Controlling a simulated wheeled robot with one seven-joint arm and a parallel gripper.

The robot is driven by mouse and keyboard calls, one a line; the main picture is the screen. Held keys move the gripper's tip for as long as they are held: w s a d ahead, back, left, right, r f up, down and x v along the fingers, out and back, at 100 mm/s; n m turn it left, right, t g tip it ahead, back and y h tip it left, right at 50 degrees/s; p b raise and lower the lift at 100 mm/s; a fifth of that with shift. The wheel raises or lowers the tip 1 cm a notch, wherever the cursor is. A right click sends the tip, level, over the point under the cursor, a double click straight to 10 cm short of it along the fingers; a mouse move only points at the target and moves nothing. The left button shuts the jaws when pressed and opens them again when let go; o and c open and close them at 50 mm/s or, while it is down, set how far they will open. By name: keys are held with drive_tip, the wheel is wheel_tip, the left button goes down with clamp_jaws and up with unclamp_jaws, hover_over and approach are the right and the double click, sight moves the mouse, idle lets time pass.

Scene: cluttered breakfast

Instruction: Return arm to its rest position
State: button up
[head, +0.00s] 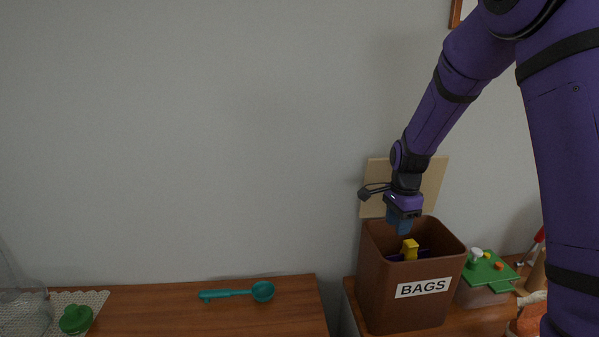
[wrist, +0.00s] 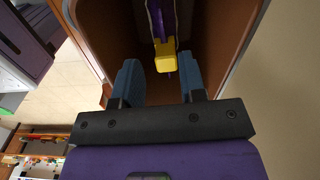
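My gripper (head: 401,222) is over the mouth of a brown bin (head: 411,306) labelled BAGS, pointing down. In the wrist view my gripper (wrist: 160,82) has its two blue fingers apart with nothing between them that I can see held. Inside the bin is a yellow block-like piece (head: 409,249) with a purple part beside it. The yellow piece (wrist: 165,57) and the purple strip also show beyond the fingertips in the wrist view, apart from the fingers. My purple arm reaches in from the upper right.
A teal scoop (head: 240,293) lies on the wooden counter (head: 200,318) left of the bin. A green-lidded item (head: 75,319) stands at far left by clear glass. A green board (head: 488,272) with small pieces is right of the bin. A tan board (head: 433,184) leans behind it.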

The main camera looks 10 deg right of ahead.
drive_tip(key=s+a+r+n+t, duration=0.2)
drive_tip(key=s+r+n+t, duration=0.2)
drive_tip(key=s+r+n, duration=1.3)
drive_tip(key=s+r, duration=0.2)
drive_tip(key=s, duration=0.5)
drive_tip(key=s+r+t, duration=0.1)
drive_tip(key=s+r, duration=0.2)
drive_tip(key=s, duration=0.3)
drive_tip(key=shift+s+a, duration=0.4)
